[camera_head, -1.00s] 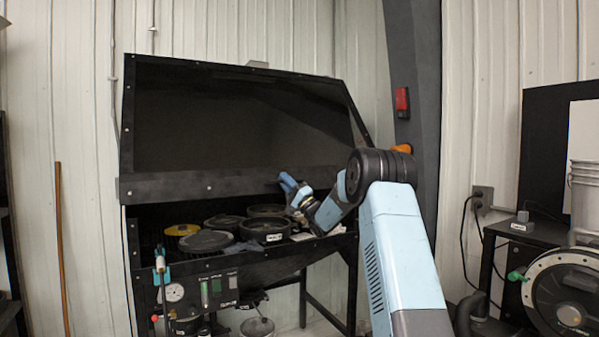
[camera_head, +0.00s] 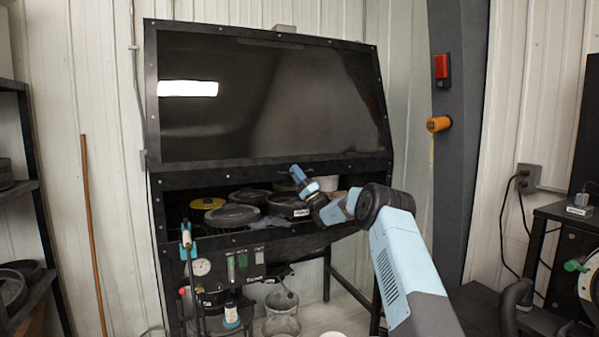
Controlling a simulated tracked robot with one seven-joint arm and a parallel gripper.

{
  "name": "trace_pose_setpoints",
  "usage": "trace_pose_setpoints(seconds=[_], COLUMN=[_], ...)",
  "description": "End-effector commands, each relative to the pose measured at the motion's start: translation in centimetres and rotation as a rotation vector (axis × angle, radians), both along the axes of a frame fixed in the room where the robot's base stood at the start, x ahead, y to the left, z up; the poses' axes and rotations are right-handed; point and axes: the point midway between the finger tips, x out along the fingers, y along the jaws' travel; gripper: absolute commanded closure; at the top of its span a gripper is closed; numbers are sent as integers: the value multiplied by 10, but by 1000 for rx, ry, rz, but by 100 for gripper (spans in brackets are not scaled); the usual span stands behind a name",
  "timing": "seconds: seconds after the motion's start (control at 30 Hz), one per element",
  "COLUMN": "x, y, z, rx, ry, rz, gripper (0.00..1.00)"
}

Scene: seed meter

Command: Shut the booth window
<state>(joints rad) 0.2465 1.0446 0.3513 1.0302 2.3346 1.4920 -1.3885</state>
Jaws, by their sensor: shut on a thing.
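The booth window (camera_head: 265,105) is a dark pane in a black riveted frame on the front of the black booth. Its lower rail (camera_head: 220,176) stands above the booth's front edge, with an open gap below it. My gripper (camera_head: 296,174) is at this lower rail, right of its middle, and appears shut on it. The blue fingers point up and left. The exact contact is too small to see. My arm comes in from the lower right.
Several round dark pans (camera_head: 232,214) sit inside the booth below the window. A gauge (camera_head: 201,267) and bottles are on its front. A shelf (camera_head: 25,190) stands left, a wooden pole (camera_head: 92,235) leans on the wall, and a grey column (camera_head: 455,130) stands right.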

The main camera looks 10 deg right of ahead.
Motion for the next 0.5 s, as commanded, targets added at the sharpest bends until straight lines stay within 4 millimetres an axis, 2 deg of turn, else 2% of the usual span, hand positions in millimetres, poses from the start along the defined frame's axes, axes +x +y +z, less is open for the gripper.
trace_pose_setpoints(seconds=[0.5], x=[12], y=[8], z=[-9], rx=[0], ry=[10], rz=[0], gripper=[100])
